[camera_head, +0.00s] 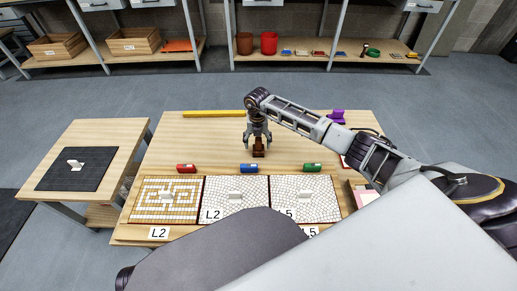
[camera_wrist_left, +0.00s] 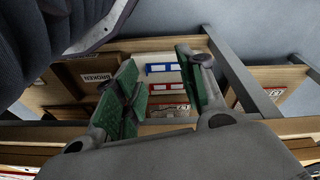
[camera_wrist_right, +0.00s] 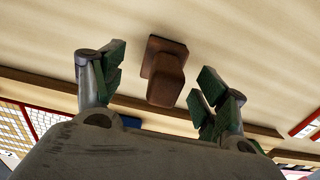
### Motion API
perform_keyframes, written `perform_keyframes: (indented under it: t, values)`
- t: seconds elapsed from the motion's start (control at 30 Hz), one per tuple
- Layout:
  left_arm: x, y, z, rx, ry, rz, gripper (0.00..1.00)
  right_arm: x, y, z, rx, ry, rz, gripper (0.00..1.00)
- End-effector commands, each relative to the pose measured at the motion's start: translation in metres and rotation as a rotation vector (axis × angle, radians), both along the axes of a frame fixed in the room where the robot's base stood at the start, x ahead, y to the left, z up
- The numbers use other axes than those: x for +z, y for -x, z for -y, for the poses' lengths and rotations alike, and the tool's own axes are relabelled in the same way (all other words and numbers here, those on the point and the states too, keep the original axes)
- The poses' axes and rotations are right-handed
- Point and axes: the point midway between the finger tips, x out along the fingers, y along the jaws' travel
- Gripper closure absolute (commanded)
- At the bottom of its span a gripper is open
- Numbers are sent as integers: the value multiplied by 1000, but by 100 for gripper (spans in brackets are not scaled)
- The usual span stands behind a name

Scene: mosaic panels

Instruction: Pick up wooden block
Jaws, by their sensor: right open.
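The wooden block (camera_head: 258,152) is dark brown and stands on the table behind the row of mosaic panels. In the right wrist view the block (camera_wrist_right: 164,72) shows a wider flat part and a narrower raised part. My right gripper (camera_head: 257,137) points down directly above the block, its fingers apart. In the right wrist view my right gripper (camera_wrist_right: 158,80) has the block in the gap between its green pads, with space on both sides. My left gripper (camera_wrist_left: 163,85) is open and empty in the left wrist view; it does not show in the head view.
Mosaic panels (camera_head: 235,193) line the table's front, with red (camera_head: 186,168), blue (camera_head: 249,168) and green (camera_head: 312,167) pieces behind them. A yellow bar (camera_head: 213,114) lies at the back, a purple object (camera_head: 337,116) at back right. A side table (camera_head: 115,137) stands left.

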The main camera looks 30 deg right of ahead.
Motion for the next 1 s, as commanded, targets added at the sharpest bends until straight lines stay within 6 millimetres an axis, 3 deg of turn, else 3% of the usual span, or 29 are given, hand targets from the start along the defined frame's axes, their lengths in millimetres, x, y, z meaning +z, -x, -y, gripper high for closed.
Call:
perform_keyframes:
  t: [0.23,0.4,0.7,1.0]
  values:
    - [-3,1,0,0,-1,-5,60,-2,0,0,0,0,0,27]
    - [-4,0,0,-1,0,-3,60,-14,0,1,-1,0,0,27]
    - [19,-11,4,-2,17,49,60,-46,1,4,0,0,0,27]
    - [24,-7,5,-4,19,45,60,-52,1,4,0,0,1,27]
